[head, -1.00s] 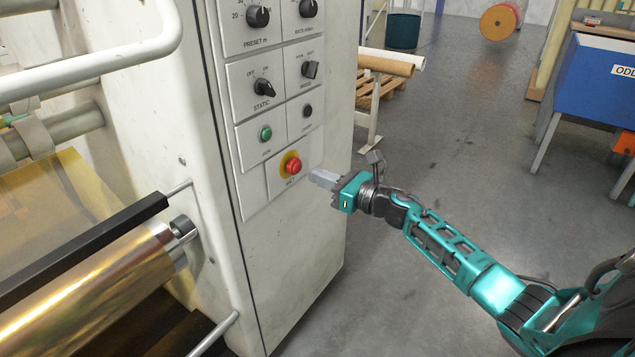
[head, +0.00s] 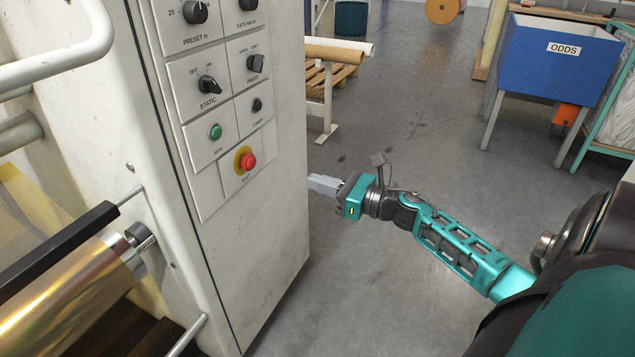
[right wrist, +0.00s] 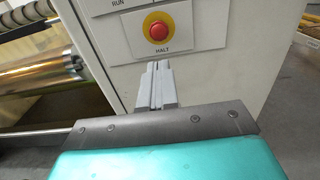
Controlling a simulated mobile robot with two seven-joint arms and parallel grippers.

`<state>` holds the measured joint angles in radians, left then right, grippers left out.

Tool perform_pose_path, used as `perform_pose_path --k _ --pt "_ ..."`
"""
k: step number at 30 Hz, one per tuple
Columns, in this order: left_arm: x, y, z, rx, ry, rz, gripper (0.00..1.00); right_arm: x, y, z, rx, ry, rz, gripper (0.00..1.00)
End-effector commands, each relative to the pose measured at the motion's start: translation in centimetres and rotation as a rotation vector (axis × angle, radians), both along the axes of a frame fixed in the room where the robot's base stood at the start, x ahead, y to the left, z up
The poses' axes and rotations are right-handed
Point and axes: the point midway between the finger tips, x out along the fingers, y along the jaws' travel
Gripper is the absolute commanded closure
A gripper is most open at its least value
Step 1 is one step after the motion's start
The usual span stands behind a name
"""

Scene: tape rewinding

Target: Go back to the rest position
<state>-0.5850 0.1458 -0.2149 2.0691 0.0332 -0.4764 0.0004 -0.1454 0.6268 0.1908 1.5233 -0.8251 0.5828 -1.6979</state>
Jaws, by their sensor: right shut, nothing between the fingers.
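My right gripper (head: 322,185) is shut and empty. In the head view it is in front of the right edge of the machine's control cabinet (head: 255,230), to the right of the red halt button (head: 248,161) and a little lower. In the right wrist view the closed fingers (right wrist: 156,85) point toward the cabinet face, below the red button (right wrist: 158,31) on its yellow disc, labelled HALT. The fingertips look apart from the button. My left gripper is not in view.
A green button (head: 215,132) and several black knobs sit above the red button. A gold roller (head: 75,290) and a white tube rail (head: 70,55) are at the left. A blue ODDS bin (head: 560,60) stands at the back right. Grey floor (head: 420,120) between is clear.

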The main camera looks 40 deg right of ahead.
Motion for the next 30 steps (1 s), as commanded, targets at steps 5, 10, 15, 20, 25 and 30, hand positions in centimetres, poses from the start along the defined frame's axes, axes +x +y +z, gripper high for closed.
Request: perform_pose_path --k 5,10,15,20,25,30 --pt "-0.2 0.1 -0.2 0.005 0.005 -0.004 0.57 0.0 0.0 0.0 0.001 0.0 0.0 1.0" --pt "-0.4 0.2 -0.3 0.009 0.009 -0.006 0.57 0.0 0.1 -0.1 0.01 0.003 -0.002 1.0" --pt "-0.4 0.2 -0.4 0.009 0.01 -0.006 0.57 -0.7 2.2 -1.5 0.257 0.084 -0.044 1.0" --pt "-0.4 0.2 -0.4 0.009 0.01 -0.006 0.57 -2.8 6.4 -4.6 0.849 0.286 -0.16 1.0" --pt "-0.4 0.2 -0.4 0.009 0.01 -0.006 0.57 -6.3 11.7 -8.6 1.575 0.544 -0.333 1.0" --pt "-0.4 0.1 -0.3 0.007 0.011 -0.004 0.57 -11.2 18.2 -12.1 2.292 0.802 -0.581 1.0"
